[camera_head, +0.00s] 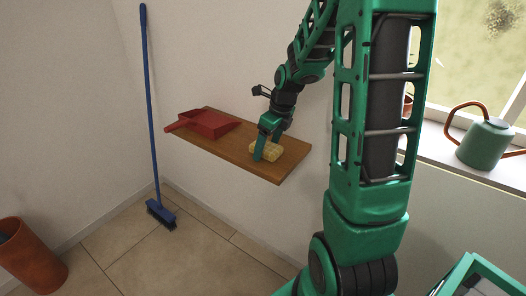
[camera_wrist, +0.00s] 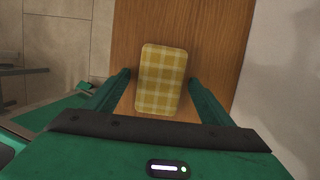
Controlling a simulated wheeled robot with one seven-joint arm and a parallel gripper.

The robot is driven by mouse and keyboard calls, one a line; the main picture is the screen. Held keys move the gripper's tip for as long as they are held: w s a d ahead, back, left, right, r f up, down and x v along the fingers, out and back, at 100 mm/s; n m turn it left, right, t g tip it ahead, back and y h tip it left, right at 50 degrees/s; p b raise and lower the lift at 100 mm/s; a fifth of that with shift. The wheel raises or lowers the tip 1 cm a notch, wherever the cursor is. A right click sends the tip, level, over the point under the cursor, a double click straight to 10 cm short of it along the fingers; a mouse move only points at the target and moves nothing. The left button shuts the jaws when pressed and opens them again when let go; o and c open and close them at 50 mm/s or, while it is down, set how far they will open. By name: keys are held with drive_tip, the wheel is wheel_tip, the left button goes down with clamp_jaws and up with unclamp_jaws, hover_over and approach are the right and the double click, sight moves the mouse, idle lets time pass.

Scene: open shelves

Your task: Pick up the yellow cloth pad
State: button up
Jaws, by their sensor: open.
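The yellow checked cloth pad (camera_head: 267,151) lies on the wooden shelf (camera_head: 284,166), near its right end. In the wrist view the pad (camera_wrist: 162,78) lies flat on the wood, its long side pointing away from me. My gripper (camera_head: 264,150) is down at the pad, with a finger in front of it in the head view. In the wrist view my gripper (camera_wrist: 158,76) is open, with one finger at each side of the pad's near half. A gap shows between each finger and the pad.
A red dustpan (camera_head: 208,123) lies on the left part of the shelf. A blue broom (camera_head: 150,110) leans in the corner. An orange bin (camera_head: 30,258) stands on the floor at left. A green watering can (camera_head: 486,143) stands on the window sill. The shelf between dustpan and pad is clear.

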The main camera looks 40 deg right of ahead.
sight(265, 148)
drive_tip(key=shift+c, duration=0.5)
drive_tip(key=c, duration=1)
drive_tip(key=shift+r, duration=0.1)
drive_tip(key=shift+r, duration=0.5)
drive_tip(key=r, duration=0.2)
drive_tip(key=a+r, duration=0.1)
drive_tip(key=shift+s+a+r, duration=0.1)
drive_tip(key=shift+s+r, duration=0.15)
drive_tip(key=shift+r, duration=0.15)
drive_tip(key=s+a+r, duration=0.1)
drive_tip(key=a+r, duration=0.1)
drive_tip(key=a, duration=0.1)
drive_tip(key=s+a+r, duration=0.2)
drive_tip(key=a, duration=0.1)
drive_tip(key=s+a+r, duration=0.1)
drive_tip(key=a+r, duration=0.1)
drive_tip(key=a, duration=0.1)
drive_tip(key=shift+s+a, duration=0.15)
drive_tip(key=shift+s, duration=0.15)
